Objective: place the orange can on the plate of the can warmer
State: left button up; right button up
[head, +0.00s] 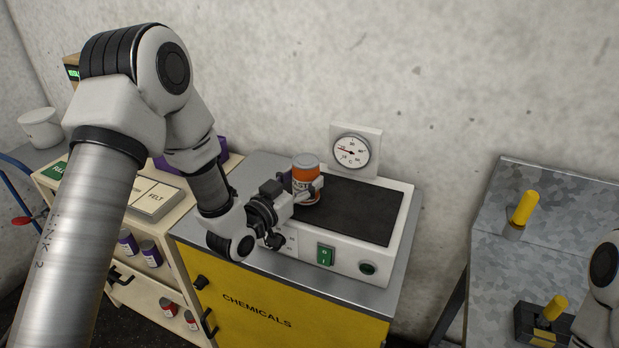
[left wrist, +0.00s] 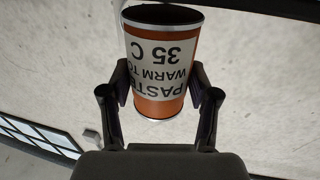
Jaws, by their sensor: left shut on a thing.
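The orange can (head: 306,174) has a grey lid and a white label. It is upright at the left part of the dark plate (head: 358,212) of the can warmer (head: 343,264). My left gripper (head: 308,190) is shut around the can from the left. In the left wrist view the can (left wrist: 161,62) sits between the two fingers (left wrist: 160,100), and its label reads "PASTE", "WARM TO" and "35 C" upside down. I cannot tell whether the can's bottom touches the plate. My right gripper is not in view; only part of my right arm shows at the right edge.
The warmer stands on a yellow chemicals cabinet (head: 260,310), with a green switch (head: 325,254) on its front. A dial gauge (head: 351,151) is behind it. A cream shelf unit with purple and red cans is at left. A metal bench (head: 480,265) with yellow handles is at right.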

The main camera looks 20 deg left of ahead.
pick_arm(q)
jog(key=shift+f, duration=0.65)
jog(key=shift+w+f, duration=0.1)
jog(key=shift+w, duration=0.25)
jog(key=o, duration=1.5)
jog(key=shift+s, duration=0.15)
jog(key=shift+s+r, duration=0.2)
jog(key=shift+s, duration=0.05)
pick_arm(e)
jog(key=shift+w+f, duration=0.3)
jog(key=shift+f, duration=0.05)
pick_arm(q)
jog(key=shift+w+f, duration=0.1)
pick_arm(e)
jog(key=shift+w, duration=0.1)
